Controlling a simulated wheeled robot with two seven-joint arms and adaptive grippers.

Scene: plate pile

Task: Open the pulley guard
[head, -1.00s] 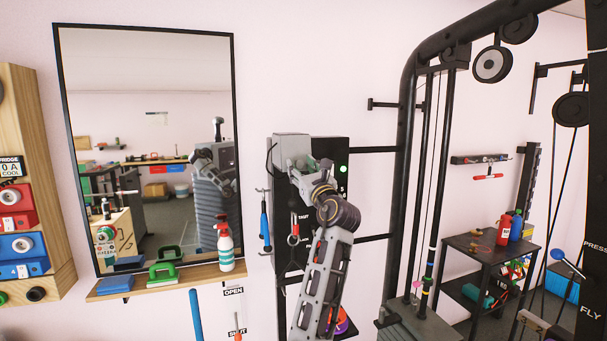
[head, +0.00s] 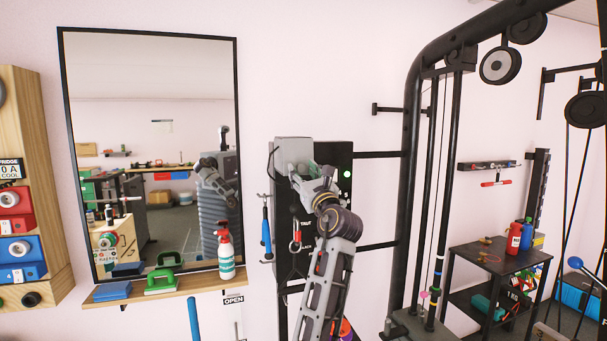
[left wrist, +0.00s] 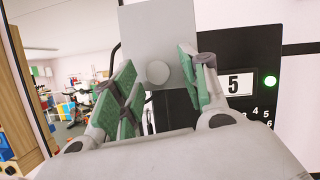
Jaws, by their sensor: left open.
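The pulley guard looks to be the grey panel (head: 293,145) on the front of a black wall unit; I cannot be sure of this. In the left wrist view the grey panel (left wrist: 150,35) carries a round grey knob (left wrist: 157,72). My left gripper (head: 303,172) is in front of the panel. In the wrist view its green-padded fingers (left wrist: 155,88) are open, one on each side of the knob. I cannot tell whether they touch it. My arm hides the lower part of the unit. My right gripper is not in view.
A green light (head: 347,174) and a number plate (left wrist: 236,82) sit on the black unit's face. Hand tools hang at its left. A shelf (head: 190,287) with a spray bottle (head: 225,250) stands below a mirror (head: 150,90). A black gym frame (head: 412,150) rises at the right.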

